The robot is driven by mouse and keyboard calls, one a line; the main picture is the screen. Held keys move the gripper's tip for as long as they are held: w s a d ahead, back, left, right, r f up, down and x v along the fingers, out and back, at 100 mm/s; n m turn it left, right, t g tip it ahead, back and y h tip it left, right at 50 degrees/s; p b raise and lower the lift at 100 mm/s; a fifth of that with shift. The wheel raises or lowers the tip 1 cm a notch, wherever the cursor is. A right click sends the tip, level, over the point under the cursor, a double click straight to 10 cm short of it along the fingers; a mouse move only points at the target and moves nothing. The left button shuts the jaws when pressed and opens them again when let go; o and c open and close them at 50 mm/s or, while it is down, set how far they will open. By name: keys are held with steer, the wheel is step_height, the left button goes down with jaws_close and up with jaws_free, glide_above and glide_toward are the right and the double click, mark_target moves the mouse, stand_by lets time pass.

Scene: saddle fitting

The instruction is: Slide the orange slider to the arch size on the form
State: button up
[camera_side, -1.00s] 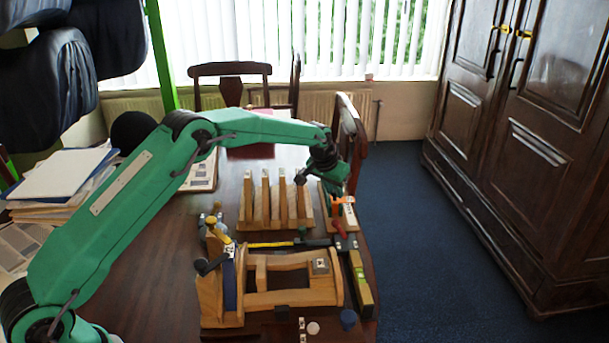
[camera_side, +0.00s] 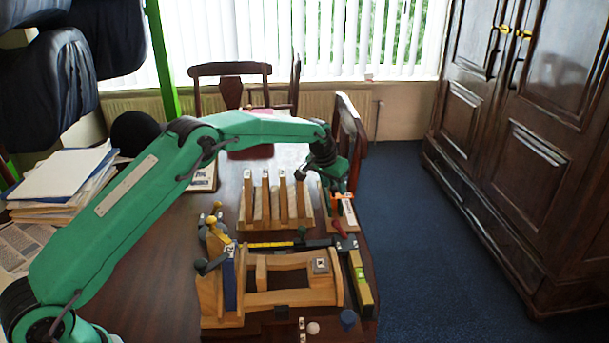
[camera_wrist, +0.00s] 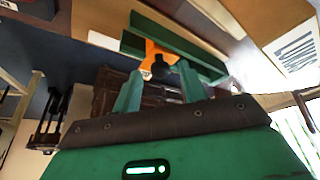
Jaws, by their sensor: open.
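The orange slider (camera_side: 343,196) sits on a narrow upright piece at the far right of the table, and it also shows in the wrist view (camera_wrist: 152,62) just beyond my fingers. My gripper (camera_side: 336,184) is open and close to the slider, slightly above it in the side view. In the wrist view the two green fingers (camera_wrist: 160,88) are spread, with the slider past their tips. A pale board with printed marks (camera_side: 349,214) stands below the slider. Whether the fingers touch the slider I cannot tell. The size marks are too small to read.
A wooden rack with several upright slats (camera_side: 264,212) stands just left of the slider. The table's right edge is close by.

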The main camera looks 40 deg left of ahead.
steer(key=v, duration=0.7)
steer(key=shift+r, duration=0.4)
steer(key=shift+s+r, duration=0.1)
steer(key=shift+s, duration=0.05)
steer(key=s+r, duration=0.8)
steer(key=s, duration=0.3)
steer(key=s+r, duration=0.7)
steer(key=s, duration=0.4)
steer(key=s+f, duration=0.2)
steer(key=s, duration=0.9)
steer(key=s+f+t, duration=0.1)
steer(key=s+f, duration=0.1)
steer(key=s, duration=1)
steer(key=shift+s+a, duration=0.2)
steer(key=shift+s, duration=0.1)
